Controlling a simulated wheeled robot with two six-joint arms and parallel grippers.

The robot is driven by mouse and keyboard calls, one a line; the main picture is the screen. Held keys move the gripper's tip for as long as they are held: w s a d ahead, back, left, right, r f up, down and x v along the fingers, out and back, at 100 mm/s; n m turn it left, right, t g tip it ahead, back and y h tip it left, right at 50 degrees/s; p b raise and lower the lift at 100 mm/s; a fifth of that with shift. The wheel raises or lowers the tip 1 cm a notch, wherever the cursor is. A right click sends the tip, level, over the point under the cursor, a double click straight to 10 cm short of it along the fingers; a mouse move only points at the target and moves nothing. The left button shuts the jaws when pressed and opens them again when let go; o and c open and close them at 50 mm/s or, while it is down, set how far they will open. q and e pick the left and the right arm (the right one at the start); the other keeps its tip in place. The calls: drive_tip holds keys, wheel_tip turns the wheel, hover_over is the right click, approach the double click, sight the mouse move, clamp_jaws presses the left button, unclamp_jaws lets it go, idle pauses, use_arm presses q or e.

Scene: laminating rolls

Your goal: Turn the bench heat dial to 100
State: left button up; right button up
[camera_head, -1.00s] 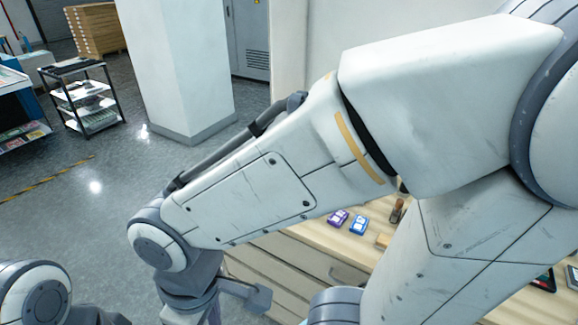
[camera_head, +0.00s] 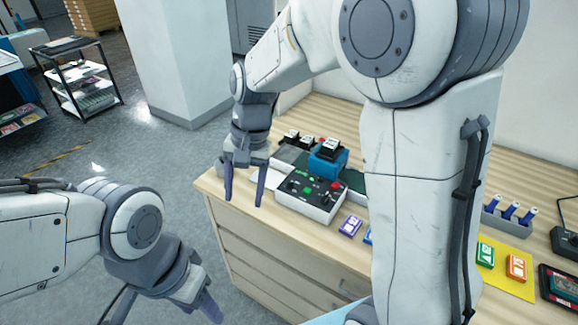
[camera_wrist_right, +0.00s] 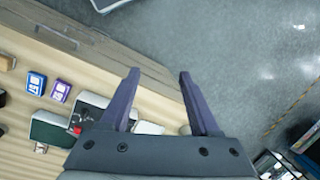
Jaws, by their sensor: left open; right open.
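A control box (camera_head: 308,194) with a dark panel stands on the wooden bench (camera_head: 400,108). Its panel carries a green light, a red part and small knobs; the heat dial's pointer and numbers are too small to read. My right gripper (camera_head: 243,190) is open and empty at the left end of the bench, to the left of the control box and apart from it. Its spread fingers also show in the right wrist view (camera_wrist_right: 157,88), with the box (camera_wrist_right: 90,102) partly hidden behind the gripper body. My left gripper (camera_head: 212,308) is open at the bottom left, beside the bench over the floor.
A blue machine (camera_head: 328,158) stands behind the control box. A purple pack (camera_head: 350,226) lies to the right of the box. My right arm hides the middle of the bench. A yellow mat (camera_head: 508,278) and a pen holder (camera_head: 507,222) lie further right.

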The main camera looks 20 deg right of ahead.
drive_tip(key=w+d+f+m+y, duration=0.1)
drive_tip(key=w+d+f+m, duration=0.2)
drive_tip(key=w+d+m, duration=0.55)
drive_tip(key=m+t+y, duration=0.1)
drive_tip(key=m, duration=0.5)
approach(291, 180)
drive_tip(key=shift+n, duration=0.25)
drive_tip(key=p+x, duration=0.3)
drive_tip(key=x, duration=0.3)
drive_tip(key=shift+s+a+f, duration=0.1)
drive_tip(key=shift+a+f, duration=0.15)
drive_tip(key=shift+f, duration=0.1)
drive_tip(key=shift+x, duration=0.8)
clamp_jaws()
